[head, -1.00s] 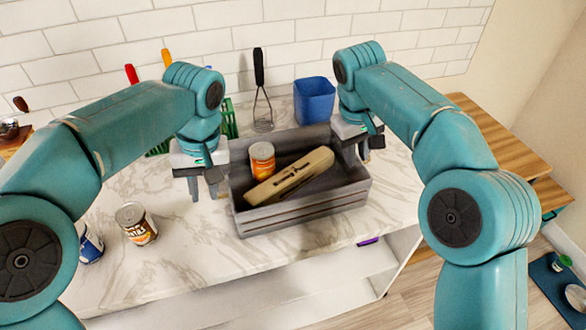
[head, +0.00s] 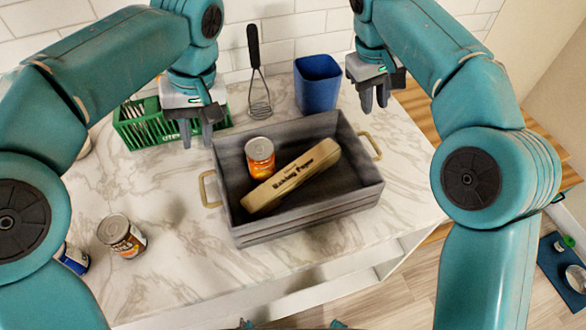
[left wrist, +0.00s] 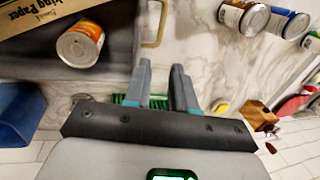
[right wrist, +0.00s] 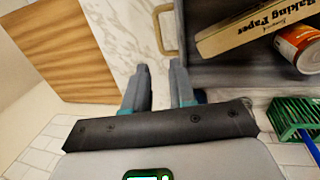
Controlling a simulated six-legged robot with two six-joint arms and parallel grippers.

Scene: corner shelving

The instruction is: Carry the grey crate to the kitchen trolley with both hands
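The grey crate (head: 310,225) stands on the marble counter, with a tan handle at each end: the left handle (head: 209,189) and the right handle (head: 371,146). It holds an orange-labelled can (head: 260,158) and a baking paper box (head: 292,177). My left gripper (head: 197,140) is open and empty, above and behind the left handle; that handle also shows in the left wrist view (left wrist: 161,24). My right gripper (head: 375,102) is open and empty, above and behind the right handle, which shows in the right wrist view (right wrist: 160,28). I cannot tell which surface is the trolley.
A green rack (head: 150,130) stands behind left, a whisk (head: 260,100) and blue bin (head: 317,84) behind the crate. A can (head: 121,236) and a blue can (head: 73,258) stand at left. A wooden surface (head: 425,115) lies right of the counter.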

